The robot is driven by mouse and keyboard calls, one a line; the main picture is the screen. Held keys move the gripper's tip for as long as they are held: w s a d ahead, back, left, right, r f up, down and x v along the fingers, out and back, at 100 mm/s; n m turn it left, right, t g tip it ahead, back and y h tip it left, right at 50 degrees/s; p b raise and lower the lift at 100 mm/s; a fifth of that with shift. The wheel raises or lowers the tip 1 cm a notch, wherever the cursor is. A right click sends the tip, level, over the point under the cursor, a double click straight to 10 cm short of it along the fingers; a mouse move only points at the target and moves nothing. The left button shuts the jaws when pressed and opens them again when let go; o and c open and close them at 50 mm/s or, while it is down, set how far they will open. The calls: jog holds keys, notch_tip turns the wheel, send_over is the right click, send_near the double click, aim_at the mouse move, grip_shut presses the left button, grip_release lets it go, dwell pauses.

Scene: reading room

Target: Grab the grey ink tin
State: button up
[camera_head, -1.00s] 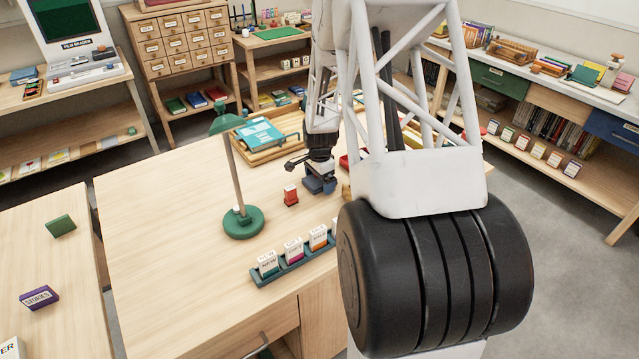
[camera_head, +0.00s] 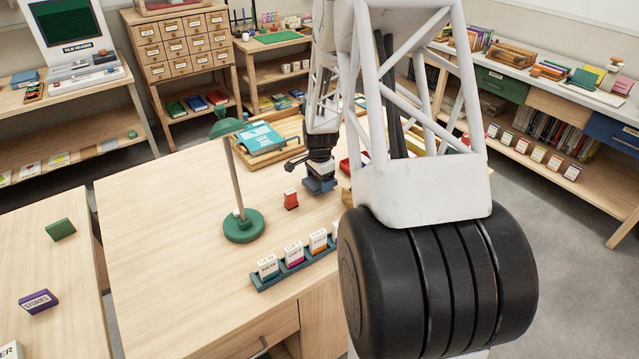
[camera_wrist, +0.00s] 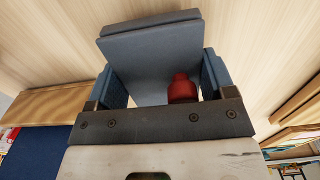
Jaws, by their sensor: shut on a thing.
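The grey ink tin (camera_wrist: 148,62) fills the middle of the wrist view, a flat-sided grey block. A red knob-like piece (camera_wrist: 182,89) shows against it, close to my palm; it looks like the tin's cap. My gripper (camera_wrist: 163,82) has one blue pad on each side of the tin and is shut on it. In the head view my gripper (camera_head: 320,184) points down low over the desk, right of a small red block. The tin is hard to tell from the blue fingers there, and I cannot tell whether it touches the desk.
The small red block (camera_head: 291,199) stands just left of my gripper. A green lamp (camera_head: 243,225) stands farther left. A rack of label cards (camera_head: 262,283) lies in front. A wooden tray (camera_head: 240,160) with a teal book is behind. The desk's left part is clear.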

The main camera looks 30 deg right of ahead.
jog(key=shift+r, duration=4.4)
